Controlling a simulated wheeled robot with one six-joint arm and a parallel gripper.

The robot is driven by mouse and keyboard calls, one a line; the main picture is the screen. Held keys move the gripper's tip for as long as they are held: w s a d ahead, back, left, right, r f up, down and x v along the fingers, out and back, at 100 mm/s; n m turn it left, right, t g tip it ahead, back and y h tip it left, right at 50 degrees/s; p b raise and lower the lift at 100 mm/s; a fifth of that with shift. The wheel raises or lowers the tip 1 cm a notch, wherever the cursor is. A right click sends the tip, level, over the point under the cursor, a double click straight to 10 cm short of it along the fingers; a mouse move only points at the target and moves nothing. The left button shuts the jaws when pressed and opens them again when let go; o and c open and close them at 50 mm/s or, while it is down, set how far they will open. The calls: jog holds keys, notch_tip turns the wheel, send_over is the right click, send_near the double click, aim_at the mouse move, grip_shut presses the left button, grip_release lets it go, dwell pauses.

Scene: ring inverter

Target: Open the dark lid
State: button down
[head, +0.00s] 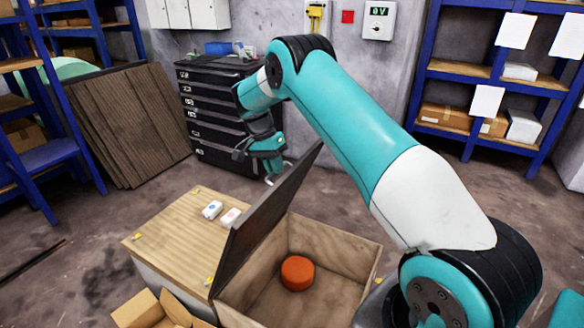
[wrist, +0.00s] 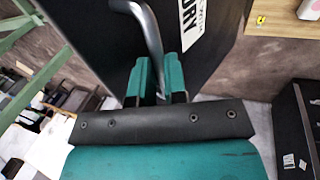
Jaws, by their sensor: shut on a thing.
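The dark lid (head: 262,222) stands raised, tilted steeply, along the left side of an open wooden box (head: 340,240). In the wrist view the dark lid (wrist: 95,35) fills the upper middle, with a white label reading "ORY" (wrist: 190,20) and a metal bar handle (wrist: 150,35). My gripper (head: 270,173) is at the raised far end of the lid. In the wrist view my gripper (wrist: 160,85) is shut on the handle, its green fingers on either side of the bar's lower end. An orange round object (head: 297,272) lies inside the box.
A light wooden top (head: 170,235) left of the lid carries two small white items (head: 213,210). An open cardboard box (head: 150,312) is at the front. A black drawer cabinet (head: 205,110) and brown panels (head: 125,125) stand behind. Blue shelves (head: 480,75) are at the right.

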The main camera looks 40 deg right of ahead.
jog(key=shift+w+a+f, duration=0.35)
jog(key=shift+w+a, duration=0.2)
jog(key=shift+w, duration=0.25)
jog(key=shift+d, duration=0.1)
jog(key=c, duration=1.2)
grip_release()
jog(key=shift+w+d+f, duration=0.1)
jog(key=shift+o, duration=0.2)
jog(key=shift+r+p, duration=0.2)
jog(key=shift+p, duration=0.1)
